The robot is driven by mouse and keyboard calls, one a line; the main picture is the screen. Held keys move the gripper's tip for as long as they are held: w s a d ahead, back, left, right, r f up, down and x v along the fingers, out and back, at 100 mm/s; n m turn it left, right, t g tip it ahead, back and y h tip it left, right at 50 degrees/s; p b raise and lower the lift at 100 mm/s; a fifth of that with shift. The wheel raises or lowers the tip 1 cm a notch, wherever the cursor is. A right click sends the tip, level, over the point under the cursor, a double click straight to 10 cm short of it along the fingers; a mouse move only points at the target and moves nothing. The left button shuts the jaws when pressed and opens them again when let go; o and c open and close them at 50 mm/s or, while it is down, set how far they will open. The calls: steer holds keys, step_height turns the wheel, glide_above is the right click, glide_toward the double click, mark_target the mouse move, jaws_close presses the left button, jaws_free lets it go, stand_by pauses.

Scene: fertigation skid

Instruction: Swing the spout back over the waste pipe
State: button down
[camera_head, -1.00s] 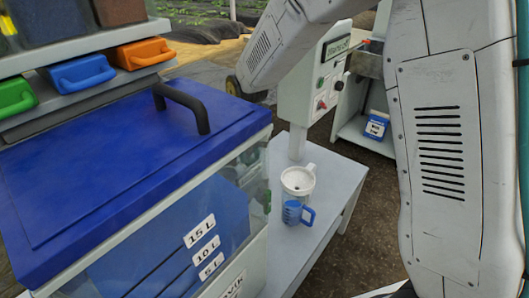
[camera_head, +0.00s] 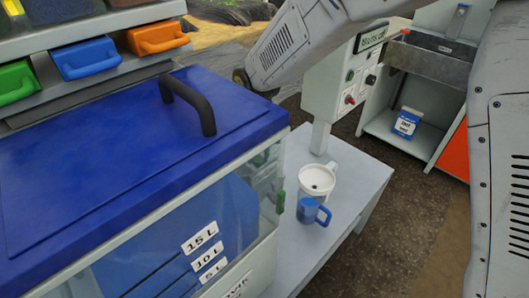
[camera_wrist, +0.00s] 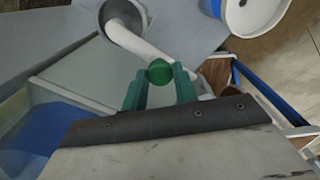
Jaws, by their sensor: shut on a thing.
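In the wrist view my gripper (camera_wrist: 160,88) has its green fingers shut on a round green knob (camera_wrist: 159,71). The knob sits at a white tube, the spout (camera_wrist: 150,53), which slants from upper left to lower right behind the fingers. The spout's upper-left part overlaps the round grey mouth of a pipe (camera_wrist: 126,14), which looks like the waste pipe. I cannot tell how the spout's end sits over that opening.
A blue-lidded tank (camera_head: 120,150) is at left, with a control box (camera_head: 345,85) behind the bench. A blue-and-white carton (camera_head: 406,122) sits on a shelf at right.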

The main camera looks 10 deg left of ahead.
steer(key=shift+a+r, duration=0.1)
steer(key=shift+a, duration=0.1)
steer(key=c, duration=1.1)
jaws_free()
steer(key=shift+s+a, duration=0.15)
steer(key=shift+d, duration=0.2)
steer(key=shift+r, duration=0.25)
step_height(320, 180, up, 7)
steer(key=shift+r, duration=0.1)
